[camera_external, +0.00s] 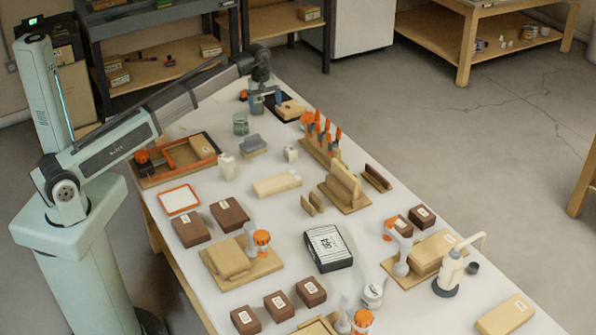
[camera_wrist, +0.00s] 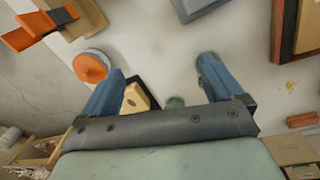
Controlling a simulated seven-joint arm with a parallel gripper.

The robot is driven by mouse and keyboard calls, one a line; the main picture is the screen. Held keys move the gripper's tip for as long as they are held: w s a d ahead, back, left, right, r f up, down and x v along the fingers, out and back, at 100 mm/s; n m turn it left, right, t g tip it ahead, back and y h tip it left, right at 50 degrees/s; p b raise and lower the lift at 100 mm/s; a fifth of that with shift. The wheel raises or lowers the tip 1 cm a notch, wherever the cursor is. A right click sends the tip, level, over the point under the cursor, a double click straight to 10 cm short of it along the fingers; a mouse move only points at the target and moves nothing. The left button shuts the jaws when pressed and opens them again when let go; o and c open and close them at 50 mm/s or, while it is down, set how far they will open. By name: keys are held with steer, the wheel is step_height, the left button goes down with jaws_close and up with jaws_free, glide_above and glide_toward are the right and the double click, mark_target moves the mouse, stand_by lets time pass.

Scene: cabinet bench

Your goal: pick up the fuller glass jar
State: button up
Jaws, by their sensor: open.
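A small clear greenish glass jar (camera_external: 240,124) stands at the far end of the white bench. A second glassy greenish shape (camera_external: 256,106), likely another jar, is under my gripper (camera_external: 265,97) and partly hidden by it. In the wrist view a small round green thing (camera_wrist: 175,102) shows between the fingers, close to the palm and partly covered by it. My gripper (camera_wrist: 160,85) is open, its two blue fingers wide apart and pointing down, with nothing clamped. The fill levels are too small to tell.
An orange-topped round item (camera_wrist: 90,66) is near the left finger in the wrist view. A screwdriver rack (camera_external: 322,150), a grey-topped block (camera_external: 253,146) and a dark-edged tray (camera_external: 150,180) stand nearby.

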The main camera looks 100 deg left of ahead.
mark_target(241, 125)
steer(key=s+a+n, duration=0.3)
steer(key=s+a, duration=0.1)
steer(key=s, duration=0.7)
steer(key=shift+n+g+h, duration=0.3)
steer(key=shift+g, duration=0.1)
steer(key=f, duration=0.8)
steer(key=shift+s+f, duration=0.25)
steer(key=shift+w+d+f, duration=0.1)
steer(key=shift+d+f, duration=0.05)
steer(key=shift+f, duration=1.2)
steer(key=shift+d+f, duration=0.1)
steer(key=shift+f, duration=1.2)
steer(key=c, duration=1.2)
steer(key=shift+c, duration=0.2)
steer(key=shift+r, duration=0.2)
step_height(241, 125, up, 10)
steer(key=shift+f, duration=0.25)
